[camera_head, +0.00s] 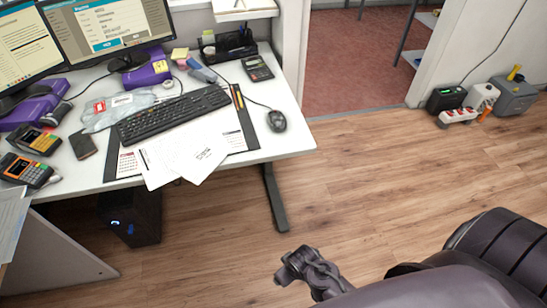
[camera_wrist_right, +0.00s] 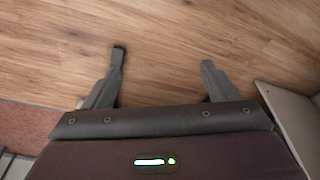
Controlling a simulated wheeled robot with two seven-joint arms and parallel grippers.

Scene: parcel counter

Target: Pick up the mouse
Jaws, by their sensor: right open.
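A dark grey computer mouse (camera_head: 277,121) lies on the white desk near its right edge, right of the keyboard, with a cable running back from it. My right gripper (camera_head: 297,265) is low over the wooden floor in the head view, in front of the desk and well apart from the mouse. In the right wrist view my right gripper (camera_wrist_right: 162,75) has its two fingers wide apart with only floor between them. The mouse is not in the right wrist view. My left gripper is not in either view.
The white desk (camera_head: 285,100) carries a black keyboard (camera_head: 173,113), loose papers (camera_head: 185,157), a calculator (camera_head: 257,68) and two monitors. A desk leg (camera_head: 275,198) stands under the right edge. Devices and a power strip (camera_head: 458,116) sit by the right wall. The floor between is clear.

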